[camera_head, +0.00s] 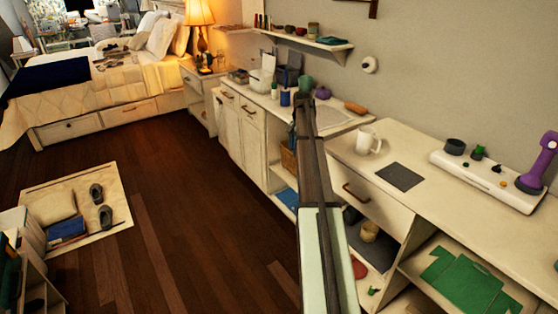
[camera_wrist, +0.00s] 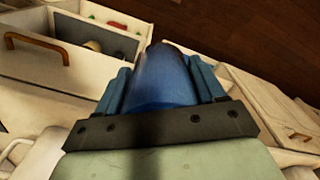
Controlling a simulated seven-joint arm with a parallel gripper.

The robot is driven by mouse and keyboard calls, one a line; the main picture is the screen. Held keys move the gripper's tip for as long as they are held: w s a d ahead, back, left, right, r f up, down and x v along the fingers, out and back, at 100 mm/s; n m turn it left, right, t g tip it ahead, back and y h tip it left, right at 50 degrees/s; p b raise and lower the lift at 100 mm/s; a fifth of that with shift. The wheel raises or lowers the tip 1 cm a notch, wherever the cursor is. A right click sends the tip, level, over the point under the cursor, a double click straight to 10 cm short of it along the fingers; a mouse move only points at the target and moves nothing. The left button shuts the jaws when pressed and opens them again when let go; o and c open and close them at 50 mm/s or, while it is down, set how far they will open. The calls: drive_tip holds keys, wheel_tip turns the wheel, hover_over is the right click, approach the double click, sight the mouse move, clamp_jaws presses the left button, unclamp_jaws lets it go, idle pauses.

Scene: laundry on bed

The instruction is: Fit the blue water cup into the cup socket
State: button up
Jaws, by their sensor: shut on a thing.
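In the wrist view my gripper (camera_wrist: 162,72) is shut on a smooth blue rounded thing (camera_wrist: 164,86), which looks like the blue water cup. Its two blue fingers stand on either side of it. Its far end and opening are not clear. I cannot pick out the cup socket for sure. A dark round holder (camera_head: 455,147) sits on the white board (camera_head: 483,184) at the right.
A white mug (camera_head: 368,140) and a dark grey mat (camera_head: 400,177) are on the near counter (camera_head: 451,213). A purple upright thing (camera_head: 541,163) stands at the board's right end. Open shelves below hold green cloth (camera_head: 465,287). The wrist view shows a drawer handle (camera_wrist: 36,45).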

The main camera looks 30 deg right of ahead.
drive_tip(key=s+d+r+m, duration=0.1)
drive_tip(key=d, duration=0.6)
drive_tip(key=d+r, duration=0.1)
drive_tip(key=d, duration=0.6)
drive_tip(key=s+d+r+m, duration=0.1)
drive_tip(key=d, duration=0.6)
drive_tip(key=shift+s+d+r+m, duration=0.2)
drive_tip(key=shift+s+d+m, duration=0.1)
drive_tip(key=shift+d, duration=0.1)
drive_tip(key=s+d, duration=0.1)
drive_tip(key=d, duration=0.1)
drive_tip(key=s+d, duration=0.1)
drive_tip(key=d, duration=0.1)
drive_tip(key=s+d+r, duration=0.1)
drive_tip(key=s+d, duration=0.1)
drive_tip(key=d, duration=0.1)
drive_tip(key=shift+d, duration=0.1)
drive_tip(key=s+d+r, duration=0.4)
drive_tip(key=s+d, duration=0.3)
drive_tip(key=s, duration=0.4)
drive_tip(key=s+d+r, duration=0.3)
drive_tip(key=s+d, duration=0.4)
drive_tip(key=s, duration=0.4)
drive_tip(key=s+d+r, duration=0.4)
drive_tip(key=s+d, duration=0.3)
drive_tip(key=s, duration=0.4)
drive_tip(key=shift+s+d+r, duration=0.15)
drive_tip(key=shift+s+r, duration=0.15)
drive_tip(key=shift+f, duration=0.1)
drive_tip(key=shift+f, duration=2.8)
